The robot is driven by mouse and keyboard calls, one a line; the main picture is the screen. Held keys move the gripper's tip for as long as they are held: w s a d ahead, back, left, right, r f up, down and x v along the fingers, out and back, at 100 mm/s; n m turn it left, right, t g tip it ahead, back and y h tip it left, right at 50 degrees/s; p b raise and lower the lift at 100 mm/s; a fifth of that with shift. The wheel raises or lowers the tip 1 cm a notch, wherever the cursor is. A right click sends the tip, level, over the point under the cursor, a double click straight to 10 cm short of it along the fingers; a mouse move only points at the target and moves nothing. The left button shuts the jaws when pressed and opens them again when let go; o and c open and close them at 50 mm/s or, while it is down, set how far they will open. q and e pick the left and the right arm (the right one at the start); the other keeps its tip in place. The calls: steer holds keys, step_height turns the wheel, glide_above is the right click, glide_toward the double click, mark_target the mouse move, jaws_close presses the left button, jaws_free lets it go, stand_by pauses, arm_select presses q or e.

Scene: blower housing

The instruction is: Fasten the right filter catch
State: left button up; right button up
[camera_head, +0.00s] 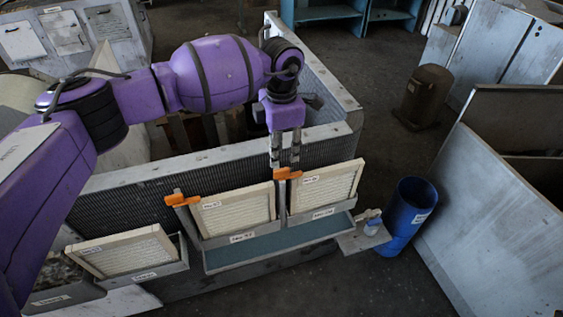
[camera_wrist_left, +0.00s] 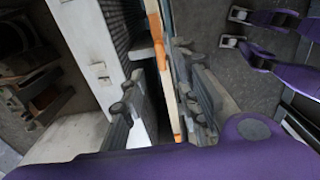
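The right cream filter (camera_head: 325,188) leans upright in a grey holder at the right of the blower housing's front. Its orange catch (camera_head: 288,174) sits at the filter's upper left corner, roughly level; I cannot tell whether it is hooked over the frame. My left gripper (camera_head: 285,163) points down just above this catch, its two fingers apart. In the left wrist view, the gripper (camera_wrist_left: 163,105) is open, with orange parts (camera_wrist_left: 155,27) and a thin pale edge between the fingers; contact is unclear.
The middle filter (camera_head: 236,211) has its own orange catch (camera_head: 182,200). A left filter (camera_head: 122,252) leans in a separate tray. A blue bin (camera_head: 408,213) stands right of the housing, near a small ledge (camera_head: 360,238). Floor beyond is partly clear.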

mark_target(282, 169)
arm_select(q)
steer(key=shift+r, duration=2.3)
